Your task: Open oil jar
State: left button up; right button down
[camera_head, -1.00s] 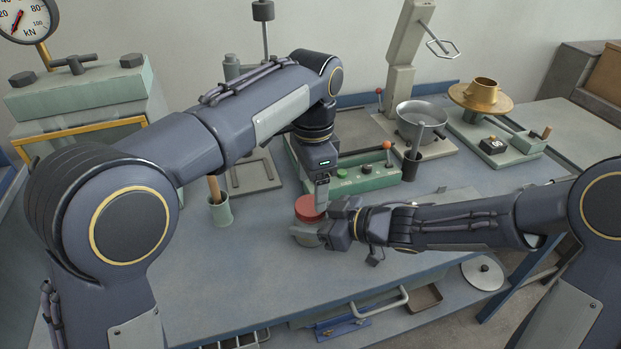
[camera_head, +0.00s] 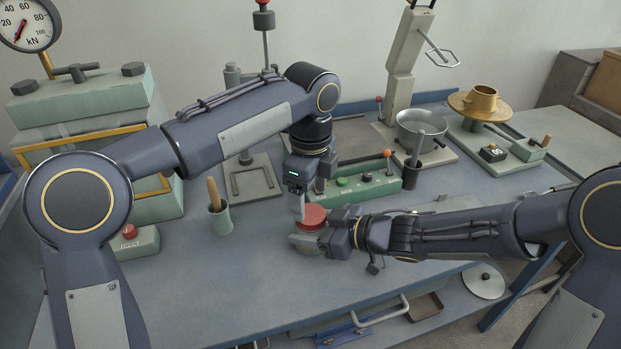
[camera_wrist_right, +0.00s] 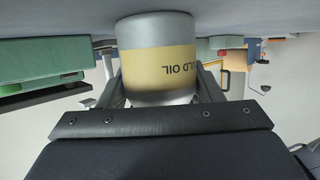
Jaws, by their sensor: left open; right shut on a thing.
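The oil jar has a red lid (camera_head: 312,216) on top in the head view, and its body is mostly hidden there by my right gripper. In the right wrist view the grey jar body (camera_wrist_right: 158,35) shows upside down, with a yellow label ending in "LD OIL". My right gripper (camera_head: 306,241) is shut around the jar body from the right, and its fingers flank the jar in the right wrist view. My left gripper (camera_head: 308,203) points down at the lid from above, open, with one finger at the lid's left side. Whether it touches the lid cannot be told.
A green control box (camera_head: 360,183) with buttons and levers lies just behind the jar. A green cup (camera_head: 221,219) with a wooden handle stands left, near a red-button box (camera_head: 134,240). A mixer bowl (camera_head: 421,128) stands behind right. The bench front left is clear.

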aim_at(311, 214)
pick_arm(q)
jog(key=shift+f, duration=1.95)
jog(key=c, duration=1)
jog(key=n, duration=0.6)
jog(key=shift+r, duration=0.1)
jog(key=n, duration=0.4)
jog(key=o, duration=1.1)
